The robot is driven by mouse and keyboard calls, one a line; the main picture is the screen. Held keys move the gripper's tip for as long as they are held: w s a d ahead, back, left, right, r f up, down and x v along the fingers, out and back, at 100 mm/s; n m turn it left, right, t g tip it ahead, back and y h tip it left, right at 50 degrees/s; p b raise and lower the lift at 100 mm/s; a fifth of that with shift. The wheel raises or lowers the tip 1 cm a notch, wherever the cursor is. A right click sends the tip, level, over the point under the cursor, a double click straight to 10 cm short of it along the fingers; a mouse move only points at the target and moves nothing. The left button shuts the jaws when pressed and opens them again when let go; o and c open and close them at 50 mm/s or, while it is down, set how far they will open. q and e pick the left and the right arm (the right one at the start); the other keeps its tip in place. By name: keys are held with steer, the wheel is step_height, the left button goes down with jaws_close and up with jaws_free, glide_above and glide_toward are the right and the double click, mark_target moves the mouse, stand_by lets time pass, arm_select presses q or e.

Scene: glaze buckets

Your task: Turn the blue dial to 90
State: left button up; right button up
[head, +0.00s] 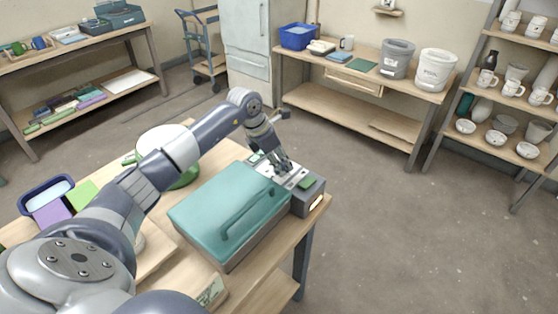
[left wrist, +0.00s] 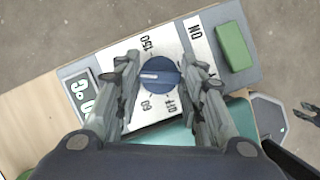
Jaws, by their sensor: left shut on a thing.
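The blue dial (left wrist: 159,77) sits on a white panel plate (left wrist: 174,41) marked 150, 60 and OFF in the left wrist view. A pale pointer line on the dial faces the left, between 60 and 150. My left gripper (left wrist: 162,88) points down with one finger on each side of the dial, shut on it. In the head view my left gripper (head: 283,168) is over the control box (head: 312,195) at the right end of the teal-lidded unit (head: 217,207), and it hides the dial.
A green switch (left wrist: 235,46) lies beside the ON marking. A small display (left wrist: 80,94) is on the panel's left; its digits are unclear. A green-and-white round pot (head: 165,147) stands behind my left arm. The floor right of the table is clear.

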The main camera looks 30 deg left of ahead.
arm_select(q)
steer(key=shift+o, duration=0.2)
steer(key=n+y, duration=0.1)
steer(key=n, duration=0.3)
steer(key=shift+d+n+t+y, duration=0.1)
steer(key=shift+n+t+y, duration=0.2)
steer(key=shift+y, duration=0.1)
steer(key=o, duration=1)
steer(key=shift+o, duration=0.2)
steer(key=shift+r, duration=0.1)
steer(key=v, duration=1.2)
